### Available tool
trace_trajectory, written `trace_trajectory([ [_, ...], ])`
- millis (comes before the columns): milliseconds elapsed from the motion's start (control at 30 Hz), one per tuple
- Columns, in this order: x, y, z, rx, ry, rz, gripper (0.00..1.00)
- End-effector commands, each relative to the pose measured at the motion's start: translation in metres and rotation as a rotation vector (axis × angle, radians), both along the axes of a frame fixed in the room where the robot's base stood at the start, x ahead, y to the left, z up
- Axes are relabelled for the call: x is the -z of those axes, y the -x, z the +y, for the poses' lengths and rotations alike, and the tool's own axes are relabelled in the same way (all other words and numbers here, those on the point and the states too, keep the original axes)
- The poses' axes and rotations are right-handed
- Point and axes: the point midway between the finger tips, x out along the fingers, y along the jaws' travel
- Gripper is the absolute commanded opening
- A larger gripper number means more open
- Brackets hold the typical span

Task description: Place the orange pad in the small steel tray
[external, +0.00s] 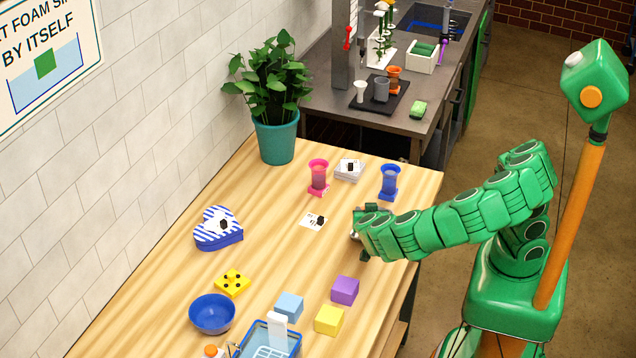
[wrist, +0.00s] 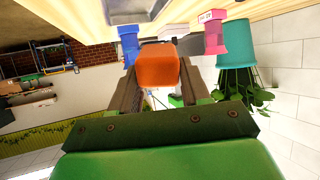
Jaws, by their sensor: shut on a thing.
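The orange pad (wrist: 157,66) is held between the two fingers of my gripper (wrist: 158,85) in the wrist view. In the external view my gripper (external: 364,230) hangs over the right side of the wooden table, and its green body hides the pad. A grey metal tray (wrist: 132,12), which looks like the small steel tray, shows at the top edge of the wrist view, apart from the pad. In the external view only a bit of grey metal (external: 354,237) shows beside my gripper.
A blue cup stand (external: 389,182), a pink one (external: 318,177) and a white box (external: 348,169) stand behind my gripper. Purple (external: 345,290), yellow (external: 329,319) and light blue (external: 289,305) blocks lie in front.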

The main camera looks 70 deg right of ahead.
Motion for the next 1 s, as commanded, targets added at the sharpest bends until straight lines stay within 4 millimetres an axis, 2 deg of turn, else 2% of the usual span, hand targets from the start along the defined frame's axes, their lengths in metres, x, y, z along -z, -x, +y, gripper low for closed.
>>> trace_trajectory([
  [100,-0.014,-0.001,0.001,-0.002,-0.002,-0.002,0.12],
  [300,-0.029,0.000,0.000,0.001,-0.001,-0.002,0.12],
  [567,-0.033,-0.003,-0.002,-0.005,0.001,-0.001,0.12],
  [667,-0.033,-0.014,-0.005,-0.028,0.001,0.000,0.12],
  [767,-0.034,-0.034,-0.012,-0.068,0.002,-0.001,0.12],
  [1000,-0.040,-0.095,-0.032,-0.215,-0.001,-0.002,0.12],
])
